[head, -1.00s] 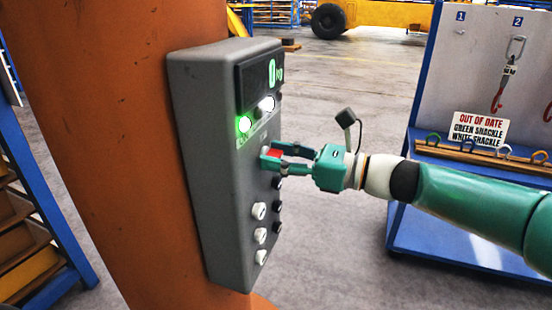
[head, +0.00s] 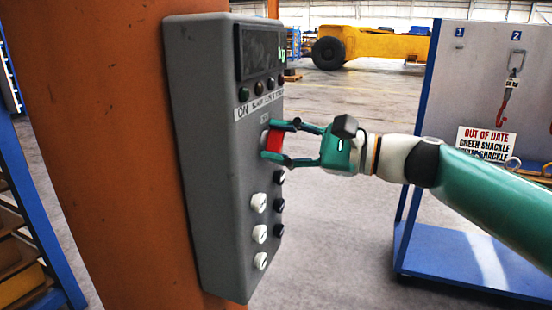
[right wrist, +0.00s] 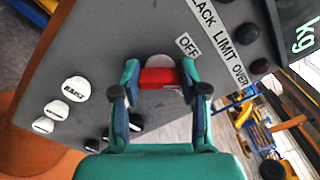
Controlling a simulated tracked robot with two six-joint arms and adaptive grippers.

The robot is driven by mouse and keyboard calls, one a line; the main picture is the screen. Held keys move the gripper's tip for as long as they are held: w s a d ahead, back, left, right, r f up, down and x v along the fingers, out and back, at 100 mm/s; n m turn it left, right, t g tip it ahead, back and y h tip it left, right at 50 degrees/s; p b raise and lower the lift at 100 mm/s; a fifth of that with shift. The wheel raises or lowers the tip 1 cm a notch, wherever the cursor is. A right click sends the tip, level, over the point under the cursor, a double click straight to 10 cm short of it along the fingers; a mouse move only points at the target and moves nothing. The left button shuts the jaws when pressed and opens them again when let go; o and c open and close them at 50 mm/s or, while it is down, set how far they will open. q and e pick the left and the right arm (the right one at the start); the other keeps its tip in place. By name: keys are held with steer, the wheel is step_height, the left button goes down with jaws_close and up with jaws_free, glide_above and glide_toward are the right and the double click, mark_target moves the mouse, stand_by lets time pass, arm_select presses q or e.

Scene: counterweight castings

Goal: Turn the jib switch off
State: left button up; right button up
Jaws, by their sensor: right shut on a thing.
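The jib switch is a red handle (head: 274,141) on the front of a grey control box (head: 212,150), which is fixed to an orange column. My right gripper (head: 280,142) is shut on this handle, with one finger above it and one below. In the right wrist view the red handle (right wrist: 158,78) lies across between both fingertips of my right gripper (right wrist: 160,84). An OFF label (right wrist: 187,45) shows beside the handle there. The small lamps (head: 257,88) above the switch look dark. My left gripper is not in view.
White knobs (head: 259,203) and black knobs sit below the switch, close under my gripper. A display (head: 260,50) is at the box top. A blue-framed board with a shackle sign (head: 487,142) stands at right, behind my right arm. Open floor (head: 350,105) lies behind.

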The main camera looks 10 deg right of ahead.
steer(key=n+b, duration=0.3)
steer(key=n, duration=0.1)
steer(key=shift+f+b, duration=0.3)
steer(key=shift+b, duration=0.05)
steer(key=shift+n+b, duration=1)
steer(key=shift+n, duration=0.7)
steer(key=o, duration=1.1)
steer(key=shift+o, duration=0.2)
steer(key=shift+r, duration=0.1)
steer(key=shift+d, duration=0.1)
steer(key=shift+s+d, duration=0.35)
steer(key=shift+d, duration=0.15)
steer(key=v, duration=1)
steer(key=shift+s+d, duration=0.3)
steer(key=shift+w, duration=0.1)
